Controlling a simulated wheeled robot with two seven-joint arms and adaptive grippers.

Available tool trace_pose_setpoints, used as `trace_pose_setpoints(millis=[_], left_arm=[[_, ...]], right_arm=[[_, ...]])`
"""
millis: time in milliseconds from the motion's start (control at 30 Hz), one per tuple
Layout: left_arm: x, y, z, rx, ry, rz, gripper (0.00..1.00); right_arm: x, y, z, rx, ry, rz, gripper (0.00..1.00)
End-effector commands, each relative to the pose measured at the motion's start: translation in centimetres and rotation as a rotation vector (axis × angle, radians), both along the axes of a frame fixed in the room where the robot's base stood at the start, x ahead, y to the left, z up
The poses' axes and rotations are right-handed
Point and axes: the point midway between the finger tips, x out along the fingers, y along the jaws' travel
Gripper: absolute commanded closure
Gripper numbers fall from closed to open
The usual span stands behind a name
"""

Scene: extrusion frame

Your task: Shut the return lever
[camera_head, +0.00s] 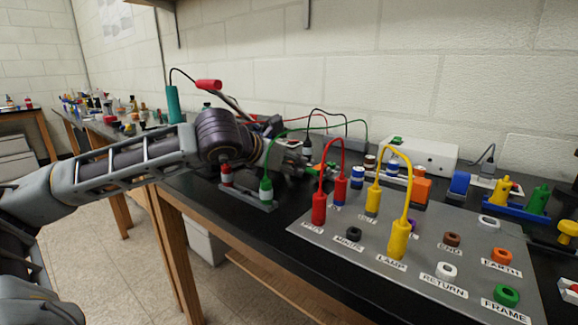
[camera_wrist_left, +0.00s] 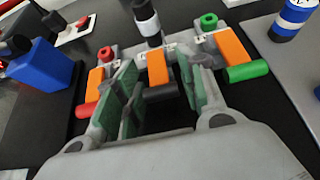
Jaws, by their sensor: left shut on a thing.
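In the left wrist view there is a row of three orange levers with coloured round handles. The left lever (camera_wrist_left: 96,79) has a red handle, the middle lever (camera_wrist_left: 157,68) a black one (camera_wrist_left: 160,92), and the right lever (camera_wrist_left: 233,47) a green one. Small labels beside them are too small to read, so I cannot tell which is the return lever. My left gripper (camera_wrist_left: 158,98) has its green-padded fingers on either side of the middle lever's black handle and is shut on it. In the head view my left gripper (camera_head: 292,165) partly hides the levers. My right gripper is not in view.
A grey panel (camera_head: 375,243) with labelled sockets and red and yellow plugged leads stands right of the gripper. A small rail with red and green terminals (camera_head: 247,198) sits below my left wrist. A white box (camera_head: 425,153) stands behind, near the wall.

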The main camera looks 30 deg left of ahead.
Motion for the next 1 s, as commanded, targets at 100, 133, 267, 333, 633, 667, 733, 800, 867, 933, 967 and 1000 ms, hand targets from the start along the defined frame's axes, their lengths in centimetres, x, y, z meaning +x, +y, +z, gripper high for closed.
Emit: trace_pose_setpoints(millis=[100,133,267,333,633,667,733,800,867,933,967,1000], left_arm=[[-0.02,-0.03,-0.09,0.0,0.002,0.0,0.84],[-0.02,-0.03,-0.09,0.0,0.002,0.0,0.84],[-0.02,-0.03,-0.09,0.0,0.002,0.0,0.59],[-0.02,-0.03,-0.09,0.0,0.002,0.0,0.5],[-0.01,-0.01,-0.03,0.0,0.001,0.0,0.4],[0.0,-0.01,-0.02,0.0,0.001,0.0,0.4],[-0.01,-0.01,-0.01,0.0,0.0,0.0,0.4],[-0.03,0.0,0.01,0.001,0.0,0.0,0.4],[-0.06,0.01,0.05,0.001,0.0,0.0,0.4],[-0.15,0.01,0.11,0.002,0.0,0.0,0.4],[-0.19,0.02,0.14,0.002,-0.001,-0.001,0.4],[-0.26,0.01,0.19,0.003,-0.001,-0.001,0.4]], right_arm=[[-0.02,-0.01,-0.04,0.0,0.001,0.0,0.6],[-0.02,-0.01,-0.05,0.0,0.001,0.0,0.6],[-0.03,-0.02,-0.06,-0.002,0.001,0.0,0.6],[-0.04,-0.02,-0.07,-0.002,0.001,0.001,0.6],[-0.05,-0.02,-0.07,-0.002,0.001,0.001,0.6],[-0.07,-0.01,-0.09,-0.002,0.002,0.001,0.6],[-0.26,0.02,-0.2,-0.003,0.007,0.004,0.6],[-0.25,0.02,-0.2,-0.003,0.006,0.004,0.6],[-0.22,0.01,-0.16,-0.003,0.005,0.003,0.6],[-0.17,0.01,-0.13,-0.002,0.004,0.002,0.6],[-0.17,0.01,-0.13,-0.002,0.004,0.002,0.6],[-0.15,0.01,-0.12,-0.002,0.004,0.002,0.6]])
